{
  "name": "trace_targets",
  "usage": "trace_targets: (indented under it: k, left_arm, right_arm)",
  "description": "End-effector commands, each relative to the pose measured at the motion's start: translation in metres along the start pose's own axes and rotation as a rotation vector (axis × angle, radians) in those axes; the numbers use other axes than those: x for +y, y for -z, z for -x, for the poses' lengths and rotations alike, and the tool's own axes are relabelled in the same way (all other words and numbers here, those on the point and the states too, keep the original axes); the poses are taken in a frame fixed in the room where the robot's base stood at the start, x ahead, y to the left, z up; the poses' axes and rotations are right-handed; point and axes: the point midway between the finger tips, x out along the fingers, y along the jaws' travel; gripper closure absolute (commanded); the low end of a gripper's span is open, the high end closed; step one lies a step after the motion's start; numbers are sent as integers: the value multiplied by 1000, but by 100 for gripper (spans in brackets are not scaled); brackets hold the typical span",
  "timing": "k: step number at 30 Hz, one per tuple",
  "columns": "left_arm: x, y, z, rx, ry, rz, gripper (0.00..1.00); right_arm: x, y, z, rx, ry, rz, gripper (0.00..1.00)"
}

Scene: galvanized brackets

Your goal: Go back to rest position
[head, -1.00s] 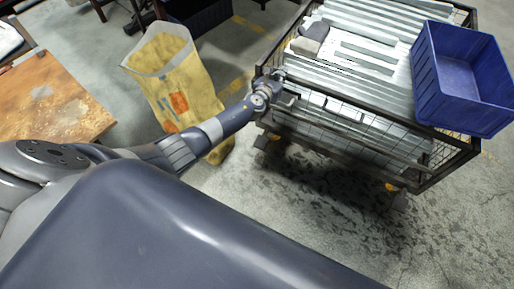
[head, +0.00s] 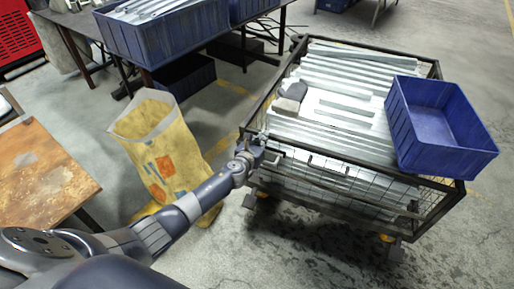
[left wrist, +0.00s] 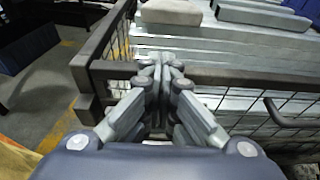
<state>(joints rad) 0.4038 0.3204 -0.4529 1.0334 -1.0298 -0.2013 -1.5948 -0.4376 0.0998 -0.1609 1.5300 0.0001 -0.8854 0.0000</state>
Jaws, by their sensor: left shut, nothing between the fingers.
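My left gripper (head: 259,139) is at the near left corner of a wire cage cart, by its dark top rail. In the left wrist view its fingers (left wrist: 162,66) are together and empty, in front of the cart's rail (left wrist: 240,78). The cart (head: 330,179) holds several galvanized metal brackets (head: 345,83) in a stack. My right gripper is not in view.
An empty blue bin (head: 440,115) sits on the cart's right side. A yellow bag (head: 150,150) stands left of my arm, beside a rusty-brown table (head: 40,180). Blue bins with brackets (head: 165,35) stand on a table behind. The floor right of the cart is clear.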

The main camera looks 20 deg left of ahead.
Motion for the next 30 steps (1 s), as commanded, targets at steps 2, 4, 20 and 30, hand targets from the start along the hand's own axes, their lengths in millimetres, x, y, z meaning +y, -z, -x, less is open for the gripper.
trace_targets:
  k: [2,4,20,30]
  left_arm:
    - [2,-1,10,-4,-2,-5,100]
    - [2,-1,18,-3,-1,-4,100]
    - [0,0,49,0,0,-1,100]
    - [-3,80,86,137,-121,545,100]
  right_arm:
    - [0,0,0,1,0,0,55]
    - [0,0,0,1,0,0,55]
    - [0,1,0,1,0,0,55]
    - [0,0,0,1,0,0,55]
